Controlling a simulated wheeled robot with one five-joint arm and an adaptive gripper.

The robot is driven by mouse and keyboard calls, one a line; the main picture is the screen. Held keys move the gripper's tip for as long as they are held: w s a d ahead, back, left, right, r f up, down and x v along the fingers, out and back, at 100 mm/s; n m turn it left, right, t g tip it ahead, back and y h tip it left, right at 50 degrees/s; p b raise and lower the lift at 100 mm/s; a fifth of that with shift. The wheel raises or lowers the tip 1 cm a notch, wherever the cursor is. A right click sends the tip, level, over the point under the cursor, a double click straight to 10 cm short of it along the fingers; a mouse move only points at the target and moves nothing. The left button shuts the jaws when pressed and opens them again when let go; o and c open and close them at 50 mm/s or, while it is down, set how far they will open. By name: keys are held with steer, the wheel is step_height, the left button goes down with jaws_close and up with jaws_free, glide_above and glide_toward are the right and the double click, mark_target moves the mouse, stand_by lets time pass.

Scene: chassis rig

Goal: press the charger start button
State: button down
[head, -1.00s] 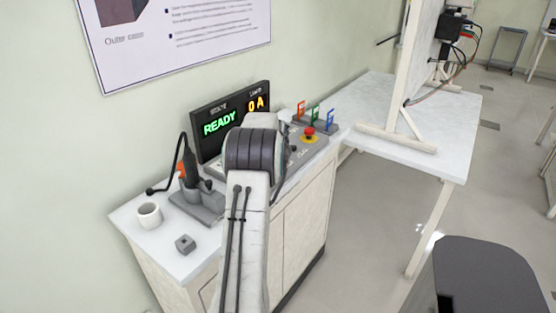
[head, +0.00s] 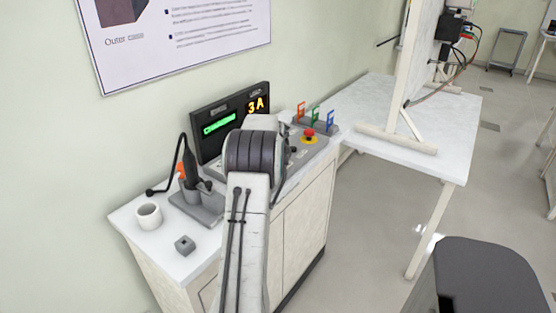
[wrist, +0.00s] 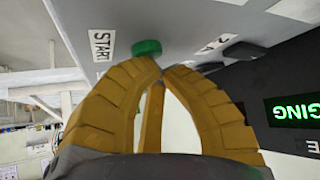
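The green start button (wrist: 146,47) sits on the grey charger panel beside a START label (wrist: 102,46) in the wrist view. My gripper (wrist: 162,70) shows there with its yellow fingers meeting at the tips, nothing between them. The tips are right by the button; I cannot tell whether they touch it. The charger display (head: 230,118) in the head view shows green text, too small to read surely, and an amber 3 A. Its end also shows in the wrist view, reading "GING" (wrist: 293,112). In the head view my arm hides the gripper and the button.
A red emergency knob (head: 309,132) on yellow stands on the panel's right. Coloured tags (head: 316,115) stand behind it. A black tool in a grey holder (head: 200,205), a white mug (head: 148,215) and a small grey block (head: 185,244) are at the left.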

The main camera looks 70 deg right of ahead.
steer(key=shift+r+p, duration=0.4)
steer(key=shift+r, duration=0.4)
steer(key=shift+r+p, duration=1.7)
steer(key=shift+r, duration=0.8)
